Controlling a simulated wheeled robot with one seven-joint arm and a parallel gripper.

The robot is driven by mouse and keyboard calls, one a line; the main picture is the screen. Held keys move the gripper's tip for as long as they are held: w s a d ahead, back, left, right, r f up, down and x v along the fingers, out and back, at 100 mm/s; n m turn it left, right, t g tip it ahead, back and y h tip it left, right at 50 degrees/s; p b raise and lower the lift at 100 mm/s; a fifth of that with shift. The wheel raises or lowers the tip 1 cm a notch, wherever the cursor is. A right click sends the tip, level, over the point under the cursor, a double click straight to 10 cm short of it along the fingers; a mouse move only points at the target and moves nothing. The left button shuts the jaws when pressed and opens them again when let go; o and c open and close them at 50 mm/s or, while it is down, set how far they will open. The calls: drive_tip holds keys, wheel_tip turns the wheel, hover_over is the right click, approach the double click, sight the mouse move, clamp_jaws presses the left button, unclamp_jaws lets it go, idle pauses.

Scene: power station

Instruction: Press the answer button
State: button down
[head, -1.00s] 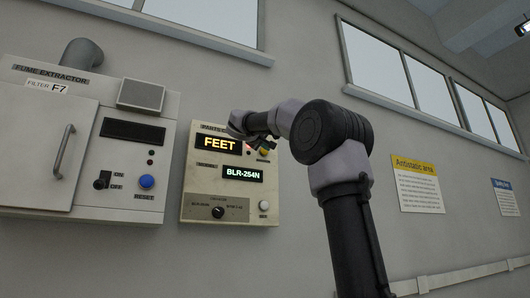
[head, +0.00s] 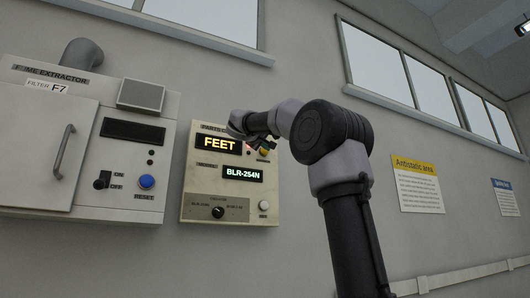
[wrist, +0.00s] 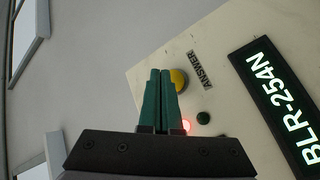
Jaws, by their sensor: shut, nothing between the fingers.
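The answer button is a yellow round button (wrist: 179,79) beside the label ANSWER (wrist: 200,70) on a cream panel (head: 190,205) on the wall. In the wrist view, my gripper (wrist: 161,72) is shut and empty, its two green fingers together. The fingertips overlap the left edge of the button in that view; I cannot tell whether they touch it. In the head view my gripper (head: 238,124) is at the panel's upper right, and part of the button (head: 264,150) shows below it.
The panel has a display reading FEET (head: 218,143), a display reading BLR-254N (head: 243,174), a rotary knob (head: 218,212) and a white button (head: 263,205). A red light (wrist: 186,127) glows near the fingers. A fume extractor (head: 85,205) with a blue button (head: 147,182) stands left.

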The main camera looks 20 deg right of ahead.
drive_tip(key=shift+w, duration=0.1)
idle(0.3)
drive_tip(key=shift+w, duration=0.35)
drive_tip(key=shift+w, duration=0.45)
idle(0.6)
drive_tip(key=shift+s, duration=0.85)
drive_tip(key=shift+s, duration=0.1)
drive_tip(key=s, duration=0.5)
drive_tip(key=shift+d, duration=0.1)
drive_tip(key=shift+w, duration=0.1)
idle(0.8)
